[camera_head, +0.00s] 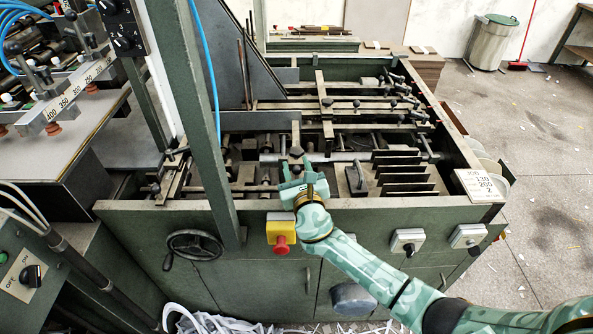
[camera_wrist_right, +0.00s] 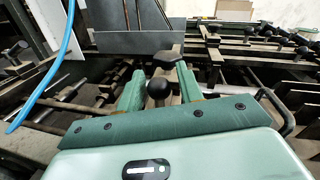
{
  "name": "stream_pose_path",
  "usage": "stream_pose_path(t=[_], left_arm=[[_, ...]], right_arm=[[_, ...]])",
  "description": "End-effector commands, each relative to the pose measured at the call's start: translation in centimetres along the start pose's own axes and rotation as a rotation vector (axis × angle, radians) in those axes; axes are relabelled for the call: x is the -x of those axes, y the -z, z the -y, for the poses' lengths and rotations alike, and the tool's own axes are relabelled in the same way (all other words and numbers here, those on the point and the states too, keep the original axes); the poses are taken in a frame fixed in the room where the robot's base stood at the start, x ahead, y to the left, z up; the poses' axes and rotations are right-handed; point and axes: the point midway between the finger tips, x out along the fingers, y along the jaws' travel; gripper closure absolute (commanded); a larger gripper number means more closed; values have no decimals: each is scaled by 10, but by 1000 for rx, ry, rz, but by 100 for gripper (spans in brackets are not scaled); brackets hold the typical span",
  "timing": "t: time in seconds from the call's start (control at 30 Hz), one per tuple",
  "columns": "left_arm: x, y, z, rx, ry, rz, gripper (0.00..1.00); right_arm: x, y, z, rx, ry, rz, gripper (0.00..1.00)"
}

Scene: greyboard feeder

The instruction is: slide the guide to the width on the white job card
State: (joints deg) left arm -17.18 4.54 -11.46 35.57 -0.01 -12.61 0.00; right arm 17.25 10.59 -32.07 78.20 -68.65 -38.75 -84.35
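The white job card (camera_head: 482,186) lies at the right front corner of the green feeder and reads roughly 130, 260, 2. My right gripper (camera_head: 294,170) is over the feeder bed. In the right wrist view its two green fingers (camera_wrist_right: 160,92) are apart, with a round black knob (camera_wrist_right: 158,88) showing between them. A gap shows on the knob's right, so I see no firm grip. A dark block (camera_wrist_right: 167,60) sits just behind the knob, on an upright metal bar (camera_head: 297,134). I cannot tell which part is the guide. My left gripper is not in view.
A dark plate (camera_head: 232,60) and a green post (camera_head: 196,120) stand left of my gripper. Upright dark dividers (camera_head: 405,178) are to its right. A red stop button (camera_head: 281,244) is on the front panel. A numbered scale (camera_head: 62,92) is at far left.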

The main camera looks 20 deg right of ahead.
Motion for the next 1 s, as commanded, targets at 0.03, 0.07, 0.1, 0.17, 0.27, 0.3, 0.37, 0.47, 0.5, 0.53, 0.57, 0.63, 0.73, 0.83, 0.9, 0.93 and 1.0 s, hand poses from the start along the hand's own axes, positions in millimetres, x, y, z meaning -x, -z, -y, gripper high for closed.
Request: stream_pose_path(t=[0.03, 0.07, 0.1, 0.17, 0.27, 0.3, 0.37, 0.47, 0.5, 0.53, 0.57, 0.63, 0.73, 0.83, 0.9, 0.93, 1.0], left_arm=[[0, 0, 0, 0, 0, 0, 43], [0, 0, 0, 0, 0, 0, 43], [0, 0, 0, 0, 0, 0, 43], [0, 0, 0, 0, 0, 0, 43], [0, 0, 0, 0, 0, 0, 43], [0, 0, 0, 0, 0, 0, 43], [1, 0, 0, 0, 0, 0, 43], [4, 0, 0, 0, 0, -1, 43], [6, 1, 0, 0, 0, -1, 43], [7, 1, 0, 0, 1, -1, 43], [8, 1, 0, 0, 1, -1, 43], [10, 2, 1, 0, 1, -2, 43], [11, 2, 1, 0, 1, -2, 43], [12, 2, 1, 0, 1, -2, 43], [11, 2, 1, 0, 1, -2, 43], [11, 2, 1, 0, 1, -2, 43], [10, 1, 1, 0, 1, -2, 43]], right_arm=[[0, 0, 0, 0, 0, 0, 58], [0, 0, 0, 0, -1, 0, 58], [0, 0, 0, 0, -1, 0, 58], [0, 0, 0, 0, -1, -1, 58], [1, 1, -1, 0, -2, -1, 58], [2, 1, -1, 0, -2, -1, 58], [6, 1, -1, 0, -2, -1, 58], [20, 0, -1, 1, -2, -2, 58], [28, 0, -1, 0, -3, -3, 58], [35, 0, -1, 0, -3, -4, 58], [43, 1, -1, 0, -4, -4, 58], [63, 1, 0, 0, -3, -5, 58], [91, 1, 0, 0, -3, -4, 58], [117, 2, 0, 0, -3, -5, 58], [132, 2, -1, 0, -3, -4, 58], [137, 2, 0, -1, -3, -4, 58], [148, 2, 0, -1, -2, -3, 58]])
